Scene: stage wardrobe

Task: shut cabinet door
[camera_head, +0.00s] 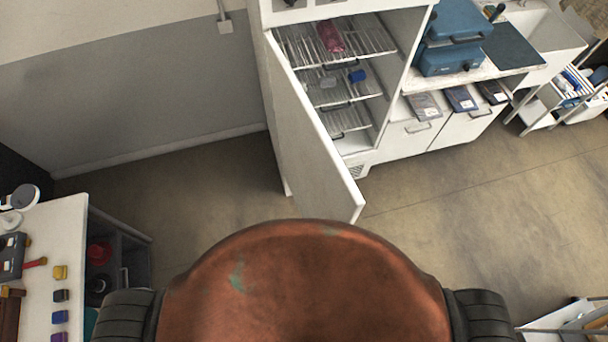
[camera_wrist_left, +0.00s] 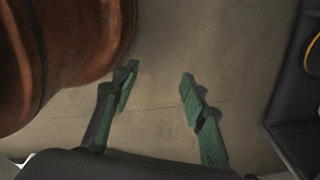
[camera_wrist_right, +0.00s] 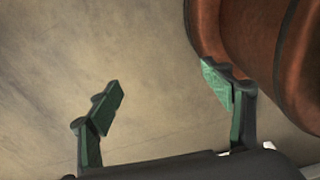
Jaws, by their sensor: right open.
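The white cabinet (camera_head: 385,95) stands ahead in the head view, with wire shelves inside. Its door (camera_head: 315,135) is hinged on the left and swung wide open toward me, its free edge at the lower right. My left gripper (camera_wrist_left: 158,85) shows in the left wrist view, its green fingers apart with nothing between them, over bare floor. My right gripper (camera_wrist_right: 168,90) shows in the right wrist view, fingers apart and empty over the floor. Neither gripper shows in the head view, and both are away from the door.
A pink item (camera_head: 330,37) and a blue item (camera_head: 357,76) lie on the cabinet shelves. A counter with a blue case (camera_head: 450,60) stands right of the cabinet. A white table (camera_head: 60,225) is at the left. Open floor (camera_head: 450,210) lies before the cabinet and to the right.

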